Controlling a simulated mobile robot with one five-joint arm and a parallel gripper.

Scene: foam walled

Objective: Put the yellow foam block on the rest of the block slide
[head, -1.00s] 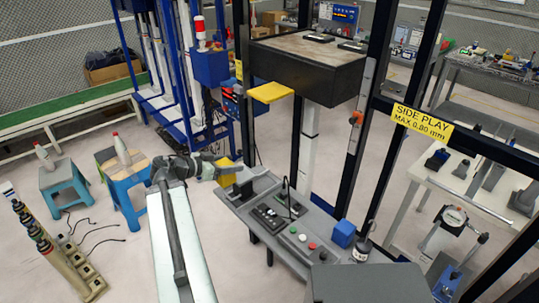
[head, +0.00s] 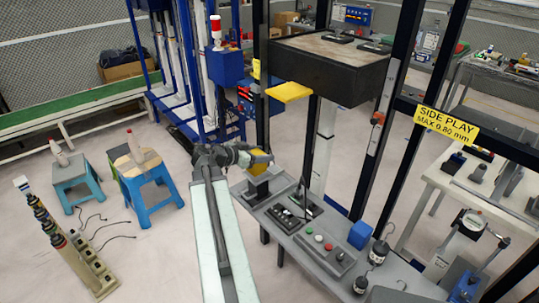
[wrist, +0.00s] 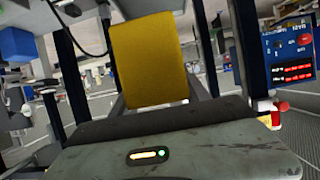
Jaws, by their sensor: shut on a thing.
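The yellow foam block (head: 260,163) is held in my gripper (head: 257,159), near the left end of the grey bench. In the wrist view the block (wrist: 152,60) stands upright, straight ahead of the gripper body. My gripper is shut on it; the fingertips are largely hidden. In the head view the block appears just above a dark grey stand (head: 257,190) on the bench. I cannot tell whether they touch. A flat yellow ledge (head: 289,91) sticks out from the black box higher up. I cannot tell for sure which part is the slide's rest.
The grey bench (head: 285,243) carries a black switch unit, a button box (head: 324,248), a blue cube (head: 360,234) and dark weights. Dark posts and the black box (head: 330,70) stand behind it. Two blue stools (head: 150,192) and a socket strip (head: 88,262) stand left.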

